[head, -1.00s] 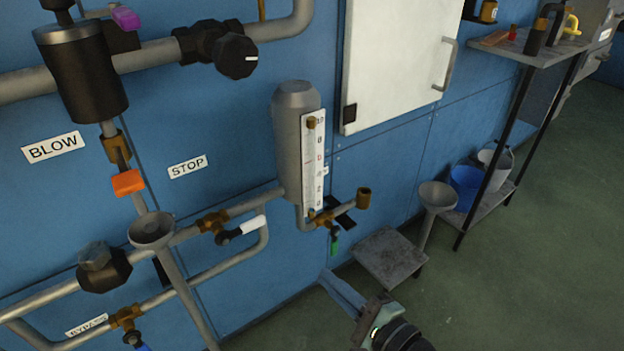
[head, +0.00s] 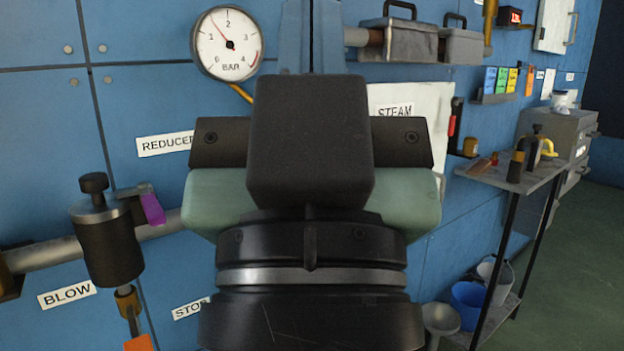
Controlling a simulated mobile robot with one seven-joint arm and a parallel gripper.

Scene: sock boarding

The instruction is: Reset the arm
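My gripper (head: 312,38) is in the middle of the head view, raised close to the camera and seen from behind. Its black and green body covers much of the wall panel. Two blue-grey strips that look like its fingers rise side by side above the black block. Their tips are cut off or hidden at the top edge, so I cannot tell whether they are apart. I see nothing held.
A pressure gauge (head: 228,43) and pipework with a black valve (head: 107,243) are on the blue wall at left. Grey boxes (head: 400,40) sit upper right. A shelf stand (head: 512,172) with a blue bucket (head: 467,303) stands at right. Green floor there is clear.

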